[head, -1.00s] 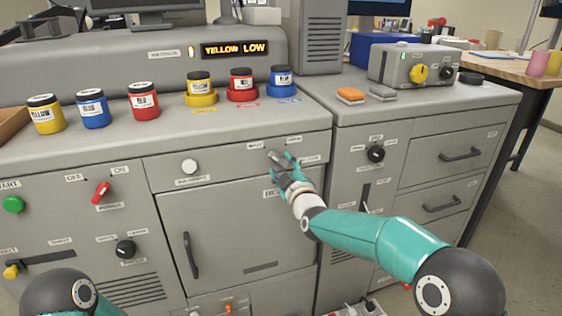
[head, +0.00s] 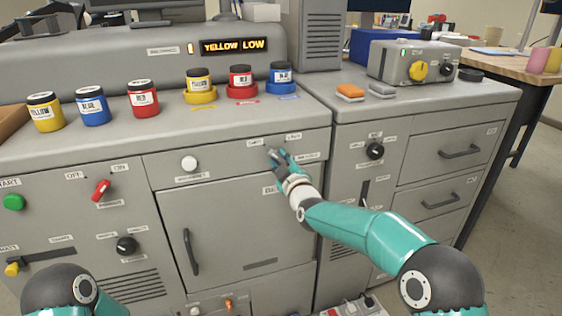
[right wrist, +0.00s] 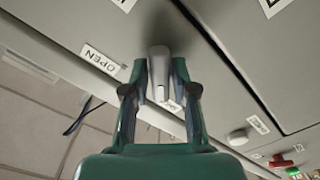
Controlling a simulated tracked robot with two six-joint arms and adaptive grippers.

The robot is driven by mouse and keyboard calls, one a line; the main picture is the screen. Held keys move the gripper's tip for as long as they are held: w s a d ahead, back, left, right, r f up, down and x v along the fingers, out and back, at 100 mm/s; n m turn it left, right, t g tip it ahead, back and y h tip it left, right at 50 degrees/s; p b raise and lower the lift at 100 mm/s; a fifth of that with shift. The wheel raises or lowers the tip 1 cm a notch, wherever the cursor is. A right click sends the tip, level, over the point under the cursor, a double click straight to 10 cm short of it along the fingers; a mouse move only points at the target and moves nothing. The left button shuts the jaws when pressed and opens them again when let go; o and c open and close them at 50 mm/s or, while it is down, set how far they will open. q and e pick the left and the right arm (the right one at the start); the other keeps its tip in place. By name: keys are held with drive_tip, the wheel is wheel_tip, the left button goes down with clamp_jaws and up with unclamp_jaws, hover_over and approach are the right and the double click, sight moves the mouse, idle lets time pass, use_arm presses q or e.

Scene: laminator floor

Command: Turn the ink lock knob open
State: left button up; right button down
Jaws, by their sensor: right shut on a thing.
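The ink lock knob (head: 273,154) is a small grey lever-like knob on the front panel of the grey cabinet, below the counter edge. It shows in the right wrist view (right wrist: 159,66) as a grey bar between two green-and-dark fingers. My right gripper (head: 279,157) is shut on it, with a finger on each side. The fingers hide part of the knob in the head view. An OPEN label (right wrist: 101,61) is on the panel left of the knob in the right wrist view. My left gripper is out of view.
Yellow, blue and red ink jars (head: 144,99) stand on the counter above. A display (head: 234,46) reads YELLOW LOW. A white round button (head: 189,163), a red switch (head: 101,190) and a black knob (head: 375,151) are on the panels nearby. A door handle (head: 190,251) sticks out below.

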drive_tip(key=shift+f, duration=0.1)
drive_tip(key=m+b, duration=0.2)
drive_tip(key=b, duration=0.1)
drive_tip(key=shift+a+f+m, duration=0.1)
drive_tip(key=shift+f+m, duration=0.1)
drive_tip(key=shift+m, duration=0.1)
drive_tip(key=shift+m+b, duration=0.8)
drive_tip(key=shift+b, duration=0.2)
drive_tip(key=m+b, duration=0.2)
drive_tip(key=m, duration=0.1)
drive_tip(key=shift+s+a+m+b, duration=0.1)
drive_tip(key=shift+m+b, duration=0.2)
drive_tip(key=shift+b, duration=0.05)
drive_tip(key=m+b, duration=0.3)
drive_tip(key=m, duration=0.2)
drive_tip(key=shift+r+m, duration=0.1)
drive_tip(key=shift+m, duration=0.2)
drive_tip(key=shift+r+m+b, duration=0.15)
drive_tip(key=shift+m+b, duration=0.75)
drive_tip(key=shift+m, duration=1.4)
